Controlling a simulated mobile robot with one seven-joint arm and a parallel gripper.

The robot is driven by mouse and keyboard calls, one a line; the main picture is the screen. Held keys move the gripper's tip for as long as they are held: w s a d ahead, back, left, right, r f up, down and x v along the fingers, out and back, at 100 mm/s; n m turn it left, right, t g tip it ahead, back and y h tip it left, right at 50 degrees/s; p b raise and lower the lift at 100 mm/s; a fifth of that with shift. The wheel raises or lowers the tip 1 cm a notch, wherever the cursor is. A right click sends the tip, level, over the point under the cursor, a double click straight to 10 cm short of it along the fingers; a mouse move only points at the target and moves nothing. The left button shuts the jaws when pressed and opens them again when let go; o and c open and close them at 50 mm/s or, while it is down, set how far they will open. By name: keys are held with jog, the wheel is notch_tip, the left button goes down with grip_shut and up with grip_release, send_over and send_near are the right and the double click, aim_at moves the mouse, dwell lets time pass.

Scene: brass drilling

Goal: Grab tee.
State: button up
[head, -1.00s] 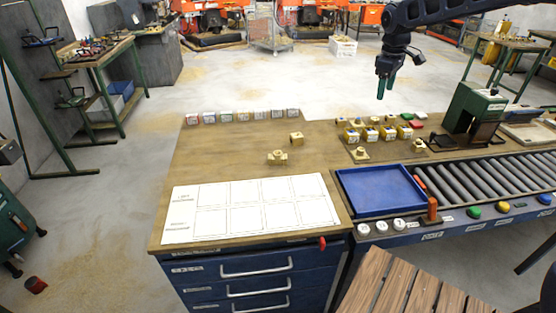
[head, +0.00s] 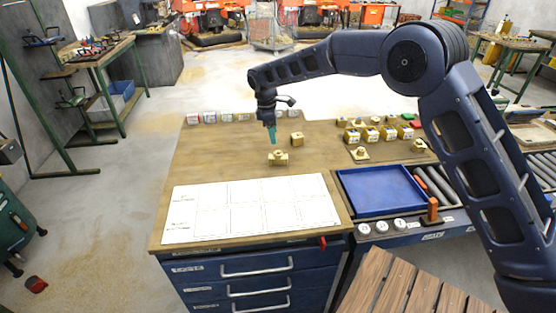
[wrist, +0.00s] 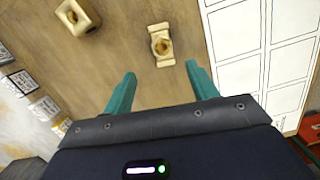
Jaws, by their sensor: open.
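The brass tee (head: 278,158) lies on the wooden bench top, just behind the white grid sheet. In the wrist view the tee (wrist: 161,46) shows its round opening and sits ahead of my fingertips, between their lines and apart from them. My gripper (head: 271,136) hangs above and slightly left of the tee in the head view, fingers pointing down. In the wrist view my gripper (wrist: 160,78) has its two green fingers spread apart with nothing between them.
A second brass block (head: 297,139) stands behind and right of the tee. The white grid sheet (head: 250,208) lies in front. A row of small labelled boxes (head: 228,117) lines the back edge. A blue tray (head: 381,190) and more brass parts (head: 360,153) are to the right.

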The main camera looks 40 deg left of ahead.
aim_at(277, 152)
jog(key=f, duration=0.5)
jog(key=shift+w+d+f, duration=0.2)
jog(key=shift+d+f, duration=0.05)
jog(key=shift+d, duration=0.05)
jog(key=shift+w+d+f, duration=0.1)
jog(key=shift+d+f, duration=0.1)
jog(key=shift+f, duration=0.65)
jog(key=shift+d+f, duration=0.15)
jog(key=shift+f, duration=0.75)
jog(key=shift+w+d+f, duration=0.1)
jog(key=shift+d+f, duration=0.1)
jog(key=shift+f, duration=0.65)
jog(key=shift+r, duration=0.1)
grip_shut()
